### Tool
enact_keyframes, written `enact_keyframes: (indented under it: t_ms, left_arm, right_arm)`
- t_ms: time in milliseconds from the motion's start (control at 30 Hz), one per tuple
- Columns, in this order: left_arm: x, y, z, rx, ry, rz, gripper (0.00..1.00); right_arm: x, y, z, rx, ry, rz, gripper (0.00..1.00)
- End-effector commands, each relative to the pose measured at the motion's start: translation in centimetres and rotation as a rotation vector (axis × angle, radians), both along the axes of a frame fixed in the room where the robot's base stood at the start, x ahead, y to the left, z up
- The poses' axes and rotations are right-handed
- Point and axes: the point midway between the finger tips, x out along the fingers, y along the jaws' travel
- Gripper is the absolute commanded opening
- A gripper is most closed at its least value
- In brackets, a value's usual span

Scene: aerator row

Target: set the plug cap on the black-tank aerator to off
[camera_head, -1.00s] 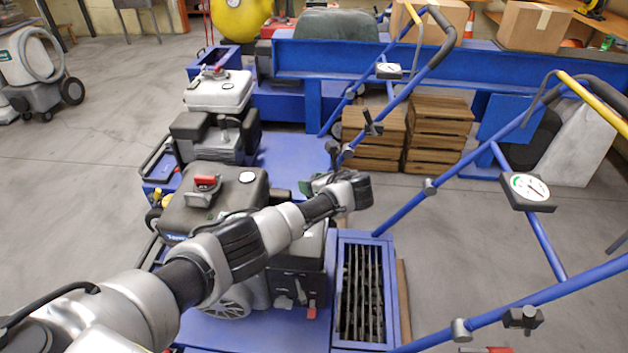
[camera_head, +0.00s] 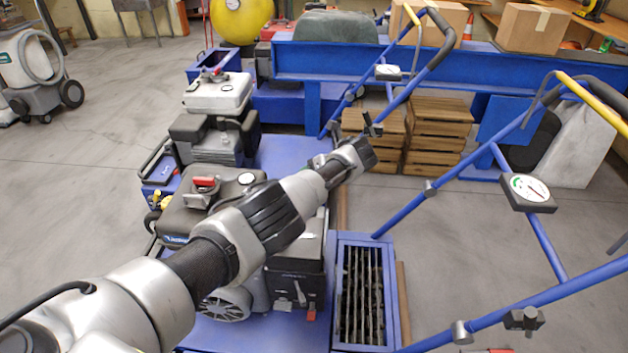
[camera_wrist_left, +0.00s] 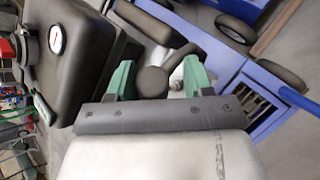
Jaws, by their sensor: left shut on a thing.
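The black-tank aerator (camera_head: 205,215) stands front left of centre in the head view, with a red part on its dark tank. Its tank also shows in the left wrist view (camera_wrist_left: 85,50), with a white dial. My left gripper (camera_wrist_left: 158,78) has its green fingers on either side of a black, round-ended piece (camera_wrist_left: 152,82), which looks like the plug cap, and is shut on it. A dark stub runs from it up and right. I cannot tell whether the cap is seated or off the plug. My right gripper is not in view.
A silver-tank aerator (camera_head: 217,92) stands behind. Blue handlebars with a gauge (camera_head: 527,190) rise at the right. The blue tine box (camera_head: 362,240) is right of the engine. Wooden crates (camera_head: 437,135) stand farther back.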

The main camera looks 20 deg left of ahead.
Motion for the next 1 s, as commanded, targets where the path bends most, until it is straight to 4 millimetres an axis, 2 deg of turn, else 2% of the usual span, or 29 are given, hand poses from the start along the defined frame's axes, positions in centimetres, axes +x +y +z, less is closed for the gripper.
enact_keyframes:
  t_ms: [33, 600, 633, 767, 1000]
  left_arm:
    - [-0.29, 0.28, -0.43, 0.002, 0.019, 0.011, 0.09]
    - [-0.23, 0.39, -0.2, -0.002, 0.038, 0.013, 0.09]
    - [-0.24, 0.41, -0.21, -0.002, 0.038, 0.013, 0.56]
    - [-0.18, 0.36, -0.15, -0.002, 0.036, 0.011, 0.74]
    - [-0.02, 0.17, 0.06, -0.003, 0.03, 0.005, 0.74]
  right_arm:
    - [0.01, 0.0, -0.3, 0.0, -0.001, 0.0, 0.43]
    - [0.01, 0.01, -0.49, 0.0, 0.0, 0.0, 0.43]
    - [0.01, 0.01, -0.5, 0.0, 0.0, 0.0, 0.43]
    - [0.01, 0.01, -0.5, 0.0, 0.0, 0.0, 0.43]
    - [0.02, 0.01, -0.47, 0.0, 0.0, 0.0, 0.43]
